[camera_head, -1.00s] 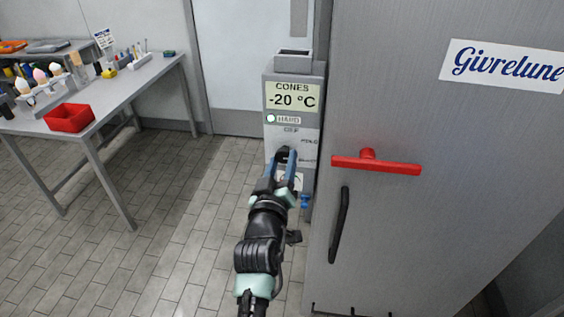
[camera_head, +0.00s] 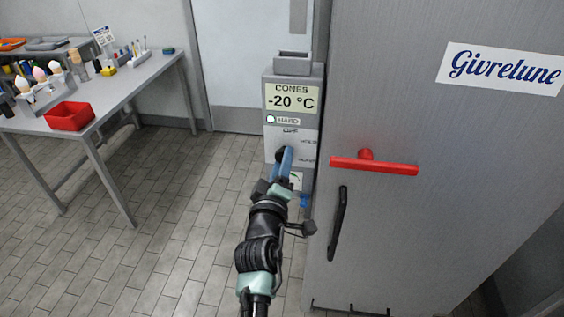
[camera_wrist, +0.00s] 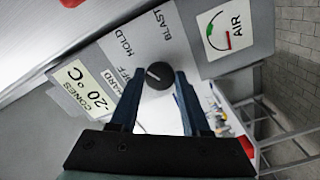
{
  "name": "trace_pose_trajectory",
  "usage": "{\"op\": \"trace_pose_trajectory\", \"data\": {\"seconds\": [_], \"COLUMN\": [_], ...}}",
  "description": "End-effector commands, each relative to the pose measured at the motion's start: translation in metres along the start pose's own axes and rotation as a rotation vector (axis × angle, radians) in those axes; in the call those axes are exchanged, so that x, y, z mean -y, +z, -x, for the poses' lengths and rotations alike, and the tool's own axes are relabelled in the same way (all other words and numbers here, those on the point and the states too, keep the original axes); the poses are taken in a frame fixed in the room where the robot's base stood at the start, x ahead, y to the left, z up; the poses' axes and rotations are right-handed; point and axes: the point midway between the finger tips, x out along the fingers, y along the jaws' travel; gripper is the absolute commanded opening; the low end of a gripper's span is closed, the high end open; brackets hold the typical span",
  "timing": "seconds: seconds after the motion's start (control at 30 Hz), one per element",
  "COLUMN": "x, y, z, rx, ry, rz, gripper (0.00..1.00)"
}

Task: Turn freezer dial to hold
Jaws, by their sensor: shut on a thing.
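The freezer dial (camera_wrist: 158,76) is a black round knob with a white pointer line, on the grey control box (camera_head: 270,140). My gripper (camera_wrist: 156,80) has its two blue fingers on either side of the knob and is shut on it. In the wrist view the pointer slants up and left, toward the area of the OFF (camera_wrist: 126,74) and HOLD (camera_wrist: 121,43) labels; I cannot tell exactly which it meets. BLAST (camera_wrist: 153,26) is printed further round. In the head view my gripper (camera_head: 284,158) largely hides the dial.
The display (camera_head: 292,98) reads CONES -20 °C, with a white lamp beside HARD. An AIR gauge (camera_wrist: 219,33) is near the dial. A table with a red bin (camera_head: 70,116) is left; floor between is clear.

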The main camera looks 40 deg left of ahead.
Motion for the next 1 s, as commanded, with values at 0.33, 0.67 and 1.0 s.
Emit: {"op": "trace_pose_trajectory", "data": {"seconds": [0.33,0.67,1.0], "x": [0.001,0.001,0.001], "y": [0.000,0.000,0.001], "z": [0.000,0.000,0.017], "rx": [0.001,0.000,0.001], "ry": [-0.001,-0.001,-0.001], "rz": [0.001,0.000,-0.001], "gripper": [0.00,0.77,0.77]}}
